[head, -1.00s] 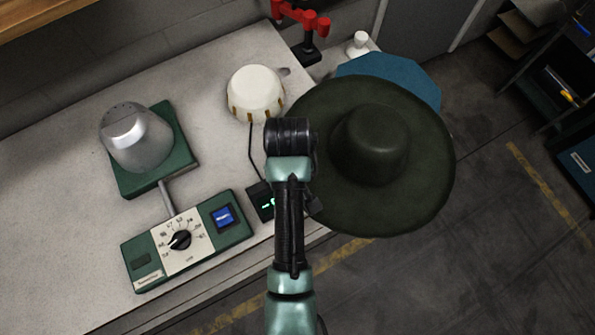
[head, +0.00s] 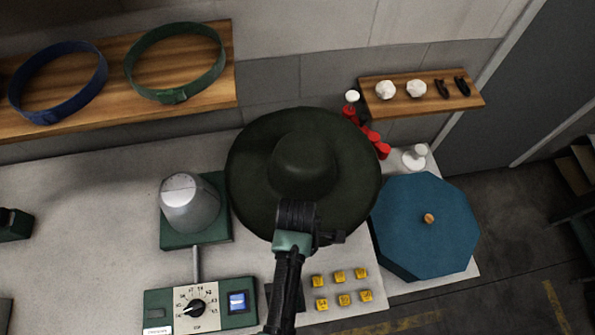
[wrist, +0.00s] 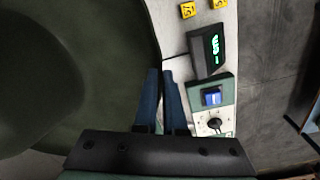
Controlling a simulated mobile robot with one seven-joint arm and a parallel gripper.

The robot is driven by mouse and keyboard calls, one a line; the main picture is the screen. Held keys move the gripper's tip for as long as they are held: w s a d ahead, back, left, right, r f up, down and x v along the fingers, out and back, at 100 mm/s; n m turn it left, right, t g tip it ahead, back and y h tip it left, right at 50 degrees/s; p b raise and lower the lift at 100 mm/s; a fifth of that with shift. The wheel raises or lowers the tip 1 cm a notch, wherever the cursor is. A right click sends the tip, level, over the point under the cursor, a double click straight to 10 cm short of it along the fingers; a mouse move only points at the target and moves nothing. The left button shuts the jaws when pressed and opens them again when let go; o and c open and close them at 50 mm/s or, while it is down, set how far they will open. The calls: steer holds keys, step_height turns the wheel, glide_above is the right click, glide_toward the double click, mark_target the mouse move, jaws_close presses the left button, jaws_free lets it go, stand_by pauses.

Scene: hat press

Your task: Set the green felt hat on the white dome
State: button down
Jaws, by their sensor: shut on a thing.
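The dark green felt hat (head: 303,165) is crown up, with its wide brim spread over the bench beside the silver iron-like head. My gripper (wrist: 161,75) is shut on the brim's edge; its blue fingers show in the wrist view, where the hat (wrist: 60,80) fills the left side. In the head view my wrist covers the near brim and hides the fingertips. The white dome is not visible now; the hat covers the area where it stood. I cannot tell whether the hat touches the dome.
A silver head on a green base (head: 188,205) stands close left of the brim. A dial box (head: 200,305) and several yellow number tags (head: 340,277) lie in front. A blue octagonal box (head: 425,225) is close right. Red clamp parts (head: 376,143) stand behind.

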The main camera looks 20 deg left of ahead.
step_height(320, 180, down, 3)
steer(key=shift+f+b, duration=0.15)
steer(key=shift+b, duration=0.85)
steer(key=shift+f+b, duration=4.3)
steer(key=shift+f, duration=0.65)
steer(key=shift+f+b, duration=0.5)
steer(key=shift+f, duration=0.3)
steer(key=c, duration=0.9)
jaws_free()
steer(key=shift+s, duration=0.1)
steer(key=shift+d, duration=0.1)
